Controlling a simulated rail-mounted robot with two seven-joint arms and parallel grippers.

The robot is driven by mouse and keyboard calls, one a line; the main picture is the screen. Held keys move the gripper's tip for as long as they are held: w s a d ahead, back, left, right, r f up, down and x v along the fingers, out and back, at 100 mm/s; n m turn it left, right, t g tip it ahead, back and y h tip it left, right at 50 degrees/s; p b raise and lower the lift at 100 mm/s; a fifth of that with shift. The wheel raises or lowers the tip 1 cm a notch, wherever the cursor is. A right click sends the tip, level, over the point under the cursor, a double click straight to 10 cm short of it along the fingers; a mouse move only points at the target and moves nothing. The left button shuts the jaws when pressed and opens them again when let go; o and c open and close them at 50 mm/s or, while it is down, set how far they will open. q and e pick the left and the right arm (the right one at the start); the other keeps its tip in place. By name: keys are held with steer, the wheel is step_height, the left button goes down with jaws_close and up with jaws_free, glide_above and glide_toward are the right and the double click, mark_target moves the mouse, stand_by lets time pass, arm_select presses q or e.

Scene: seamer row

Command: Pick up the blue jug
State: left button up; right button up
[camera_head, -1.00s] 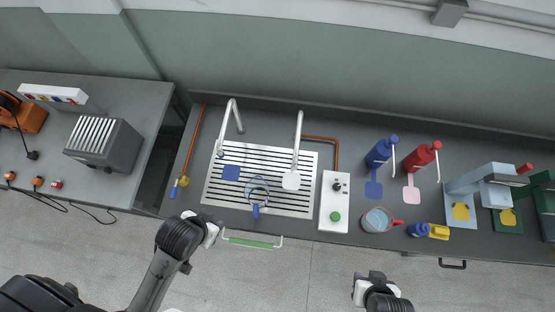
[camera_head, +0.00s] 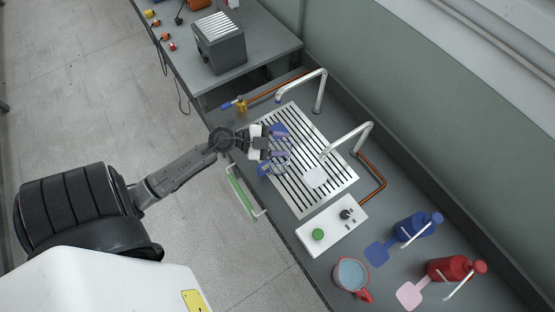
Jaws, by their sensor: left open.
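The blue jug (camera_head: 280,161), a clear vessel with a blue handle, stands on the slotted metal drain grille (camera_head: 330,187) in the head view. Its handle points toward the bench's front edge. My left gripper (camera_head: 270,147) is open over the front edge of the grille, close beside the jug and overlapping part of it in the picture. I cannot tell whether the fingers touch it. My right gripper is out of view.
Two bent metal taps, one here (camera_head: 318,92) and one nearer (camera_head: 345,140), rise over the grille. A white control box (camera_head: 332,226), a red-handled jug (camera_head: 351,274), a blue bottle (camera_head: 414,227) and a red bottle (camera_head: 450,268) stand nearby.

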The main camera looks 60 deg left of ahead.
arm_select(q)
steer(key=s+a+f+g+y+b, duration=0.1)
steer(key=s+a+f+g+b, duration=0.1)
steer(key=a+f+g, duration=0.45)
steer(key=n+g+y+b, duration=0.1)
steer(key=n+g+y, duration=0.1)
steer(key=g+y, duration=0.2)
glide_toward(258, 168)
steer(key=shift+a+f+b+x, duration=0.1)
steer(key=shift+a+x, duration=0.2)
steer(key=shift+x, duration=1.85)
steer(key=shift+a+f+b+x, duration=0.1)
steer(key=shift+a+x, duration=0.25)
steer(key=shift+x, duration=1.75)
steer(key=shift+a+f+b+x, duration=0.15)
steer(key=shift+a+x, duration=0.15)
steer(key=shift+x, duration=1.85)
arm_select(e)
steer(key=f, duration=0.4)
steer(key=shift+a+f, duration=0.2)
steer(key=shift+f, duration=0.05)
